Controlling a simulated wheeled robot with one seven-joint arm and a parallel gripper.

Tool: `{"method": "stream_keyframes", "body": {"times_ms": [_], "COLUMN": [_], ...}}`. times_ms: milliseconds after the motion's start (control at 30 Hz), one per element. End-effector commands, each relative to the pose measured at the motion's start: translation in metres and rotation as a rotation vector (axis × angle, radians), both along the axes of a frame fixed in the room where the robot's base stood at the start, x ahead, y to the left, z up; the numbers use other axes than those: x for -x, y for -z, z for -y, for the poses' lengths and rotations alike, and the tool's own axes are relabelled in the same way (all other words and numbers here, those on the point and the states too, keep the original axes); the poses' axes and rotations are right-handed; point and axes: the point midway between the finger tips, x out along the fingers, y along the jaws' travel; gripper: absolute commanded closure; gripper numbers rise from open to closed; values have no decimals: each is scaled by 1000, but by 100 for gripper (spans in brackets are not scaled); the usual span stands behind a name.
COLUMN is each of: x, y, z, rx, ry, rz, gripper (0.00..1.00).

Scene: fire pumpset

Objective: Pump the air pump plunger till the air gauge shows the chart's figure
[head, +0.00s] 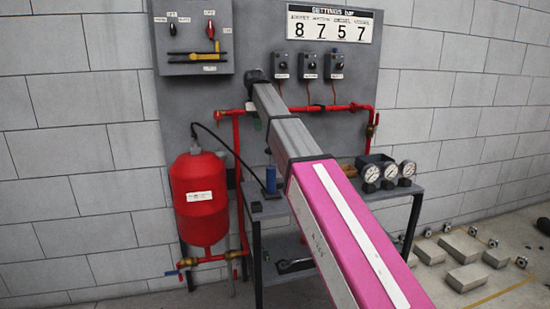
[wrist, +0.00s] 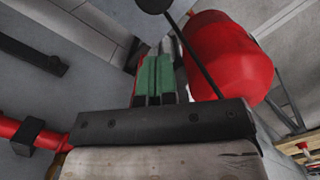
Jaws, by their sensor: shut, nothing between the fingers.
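The air pump (head: 271,179) appears as a small blue cylinder on the left end of the grey bench, beside the red vessel (head: 201,196). Its plunger is hard to make out, partly behind my arm. A black hose (head: 216,135) runs by the vessel. My gripper is mostly hidden behind my arm in the head view. In the wrist view my gripper (wrist: 155,66) has its green fingers shut and empty, with the red vessel to their right. The settings chart (head: 329,25) reads 8, 7, 5, 7; the last column is labelled vessel. I cannot tell which gauge is for air.
Three round gauges (head: 389,170) stand at the bench's right, their readings too small to tell. Red pipework (head: 335,108) crosses the panel behind the bench. A switch box (head: 193,37) hangs at upper left. Grey blocks (head: 467,277) lie on the floor at right.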

Motion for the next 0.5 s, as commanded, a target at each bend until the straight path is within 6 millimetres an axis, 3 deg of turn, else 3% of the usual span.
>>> {"method": "stream_keyframes", "body": {"times_ms": [267, 500], "x": [2, 10], "y": [1, 3], "z": [4, 20], "rx": [0, 0], "ry": [1, 0], "rz": [0, 1], "gripper": [100, 100]}}
